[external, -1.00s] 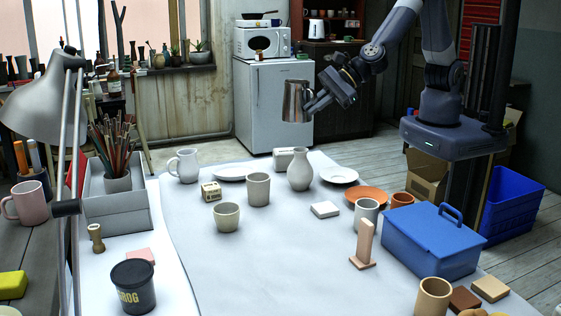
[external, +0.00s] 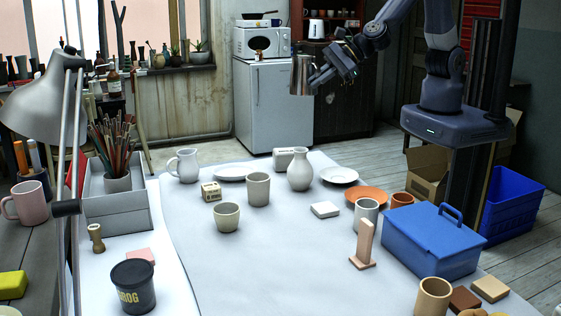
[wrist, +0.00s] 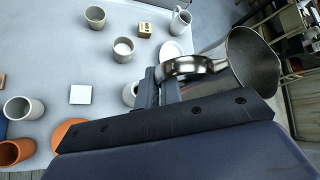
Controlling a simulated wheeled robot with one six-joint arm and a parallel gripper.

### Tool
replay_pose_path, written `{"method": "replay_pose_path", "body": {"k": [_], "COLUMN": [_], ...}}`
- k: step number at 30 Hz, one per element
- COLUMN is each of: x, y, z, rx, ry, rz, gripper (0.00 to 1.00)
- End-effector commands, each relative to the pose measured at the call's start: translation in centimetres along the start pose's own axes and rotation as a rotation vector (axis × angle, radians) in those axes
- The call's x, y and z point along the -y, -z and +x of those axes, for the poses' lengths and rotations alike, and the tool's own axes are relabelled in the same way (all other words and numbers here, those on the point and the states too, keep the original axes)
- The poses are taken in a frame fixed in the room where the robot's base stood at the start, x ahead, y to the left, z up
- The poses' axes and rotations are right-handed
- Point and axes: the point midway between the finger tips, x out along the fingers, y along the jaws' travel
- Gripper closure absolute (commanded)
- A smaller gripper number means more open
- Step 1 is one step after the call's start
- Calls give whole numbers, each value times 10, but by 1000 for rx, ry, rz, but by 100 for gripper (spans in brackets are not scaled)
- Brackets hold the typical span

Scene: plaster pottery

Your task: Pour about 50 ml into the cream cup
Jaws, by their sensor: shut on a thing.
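My gripper (external: 318,79) is shut on the handle of a steel pitcher (external: 302,75), held up in front of the fridge, beyond the table's far edge. The pitcher looks about upright. In the wrist view, my gripper (wrist: 168,86) is at the handle and the pitcher (wrist: 254,62) shows its open mouth; I cannot make out any liquid. The cream cup (external: 227,217) stands upright on the table, well apart from the pitcher, nearer the external camera. It appears to be the cup (wrist: 96,17) at the wrist view's top. Its inside is not clear.
Near the cream cup stand a grey cup (external: 258,190) and a small box (external: 211,192). A vase (external: 300,170), a white jug (external: 184,166) and white plates (external: 339,175) stand farther back. A blue toolbox (external: 432,243) is at right. The table's front middle is clear.

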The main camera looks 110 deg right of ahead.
Motion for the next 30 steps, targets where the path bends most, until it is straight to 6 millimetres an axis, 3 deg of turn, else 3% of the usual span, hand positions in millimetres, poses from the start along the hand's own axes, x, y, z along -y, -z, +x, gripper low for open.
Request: {"method": "replay_pose_path", "body": {"k": [5, 14, 30], "x": [-12, -60, -178], "y": [-15, -56, -104], "z": [17, 69, 156], "rx": [18, 73, 171], "ry": [-16, -69, -171], "rz": [-19, -76, -182], "gripper": [100, 100, 100]}}
